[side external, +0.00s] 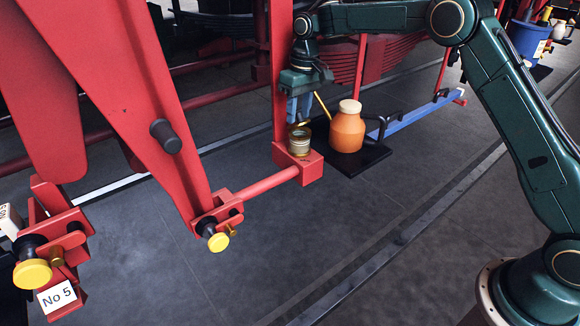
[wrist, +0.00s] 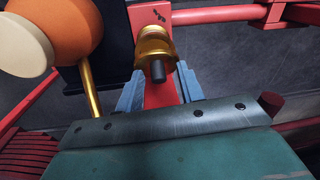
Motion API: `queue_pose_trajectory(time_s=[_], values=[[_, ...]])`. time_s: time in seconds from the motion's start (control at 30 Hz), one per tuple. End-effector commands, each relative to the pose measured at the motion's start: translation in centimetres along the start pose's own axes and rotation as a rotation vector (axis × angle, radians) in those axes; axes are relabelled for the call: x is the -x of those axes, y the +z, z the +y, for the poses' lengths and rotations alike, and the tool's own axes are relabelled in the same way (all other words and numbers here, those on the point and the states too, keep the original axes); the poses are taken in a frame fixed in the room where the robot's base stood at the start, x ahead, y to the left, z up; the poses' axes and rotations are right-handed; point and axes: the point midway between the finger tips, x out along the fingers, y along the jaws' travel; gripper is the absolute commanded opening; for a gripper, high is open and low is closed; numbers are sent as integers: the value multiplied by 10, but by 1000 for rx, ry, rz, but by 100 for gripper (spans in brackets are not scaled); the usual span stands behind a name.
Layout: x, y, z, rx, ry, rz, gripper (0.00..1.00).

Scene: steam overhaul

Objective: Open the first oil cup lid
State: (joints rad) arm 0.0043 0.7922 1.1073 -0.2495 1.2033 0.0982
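The oil cup (side external: 299,141) stands upright on a red block, with a pale ringed body and brass at its base. In the wrist view its brass top (wrist: 153,45) shows, with a dark peg (wrist: 158,71) in front. My gripper (side external: 298,118) points down just above the cup. In the wrist view its two blue-grey fingers (wrist: 160,82) stand apart on either side of the peg's line, with nothing seen clamped between them. The fingertips are partly hidden, and I cannot tell whether they touch the cup. I cannot make out whether the lid is raised.
An orange jar (side external: 347,132) with a cream lid stands on a black tray (side external: 369,158) close right of the cup. A thin brass rod (side external: 322,105) leans between jar and gripper. A red post (side external: 281,60) rises behind. A red bar (side external: 265,186) runs left; the floor in front is clear.

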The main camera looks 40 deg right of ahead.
Motion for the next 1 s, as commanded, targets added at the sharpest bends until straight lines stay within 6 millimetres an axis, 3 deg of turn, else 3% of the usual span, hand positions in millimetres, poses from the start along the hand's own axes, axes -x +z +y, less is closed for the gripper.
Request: queue_pose_trajectory(time_s=[1.0], values=[[-12,20,0,29,48,312,38]])
